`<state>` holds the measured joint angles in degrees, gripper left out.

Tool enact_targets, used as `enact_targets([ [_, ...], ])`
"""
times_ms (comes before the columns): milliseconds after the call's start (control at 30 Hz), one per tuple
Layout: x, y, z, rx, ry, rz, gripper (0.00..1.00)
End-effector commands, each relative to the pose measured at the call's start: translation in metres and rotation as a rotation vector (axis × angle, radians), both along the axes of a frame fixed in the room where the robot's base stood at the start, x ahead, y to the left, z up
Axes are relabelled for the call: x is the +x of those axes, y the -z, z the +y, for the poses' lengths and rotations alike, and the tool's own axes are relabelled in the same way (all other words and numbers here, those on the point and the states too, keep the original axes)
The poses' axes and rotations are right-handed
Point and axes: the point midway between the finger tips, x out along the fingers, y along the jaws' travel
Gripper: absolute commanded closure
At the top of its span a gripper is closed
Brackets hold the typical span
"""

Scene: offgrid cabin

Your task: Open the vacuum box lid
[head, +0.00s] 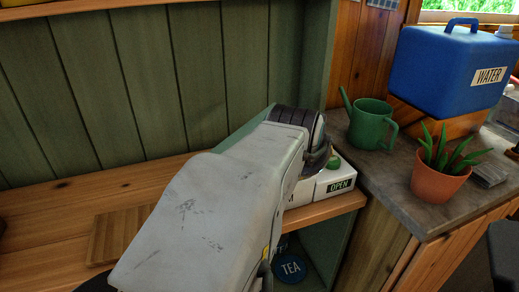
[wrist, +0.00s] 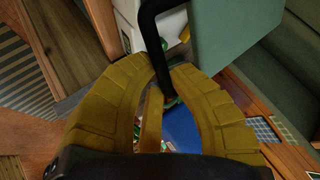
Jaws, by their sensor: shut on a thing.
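The white vacuum box (head: 306,192) sits on the wooden shelf in the head view, with an OPEN label (head: 341,186) and a green knob (head: 334,163) at its right end. My arm covers most of it, so its lid is mostly hidden and I cannot tell how far it is open. In the wrist view, my gripper (wrist: 168,72) has its yellow fingers closed around a black curved handle (wrist: 150,25). A white casing with a yellow part (wrist: 184,34) and a flat teal panel (wrist: 235,45) show beyond the handle.
A green watering can (head: 371,125), a potted plant (head: 440,178) and a blue water container (head: 450,70) stand to the right. A wooden board (head: 118,236) lies on the shelf at left. A blue TEA item (head: 290,268) is below the shelf.

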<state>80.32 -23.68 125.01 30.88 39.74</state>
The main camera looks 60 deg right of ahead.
Motion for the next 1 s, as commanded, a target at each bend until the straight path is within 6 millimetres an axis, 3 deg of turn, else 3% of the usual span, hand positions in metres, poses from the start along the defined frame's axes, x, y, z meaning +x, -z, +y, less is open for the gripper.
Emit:
enact_targets([
  [100,0.000,-0.002,-0.001,-0.006,0.000,-0.001,1.00],
  [133,0.000,-0.002,-0.001,-0.007,0.001,-0.001,0.81],
  [400,0.000,-0.001,-0.001,-0.003,0.000,-0.001,0.57],
  [733,0.000,-0.002,0.001,-0.001,0.001,-0.002,0.55],
  [1000,-0.004,-0.024,0.024,-0.007,0.002,-0.002,0.55],
])
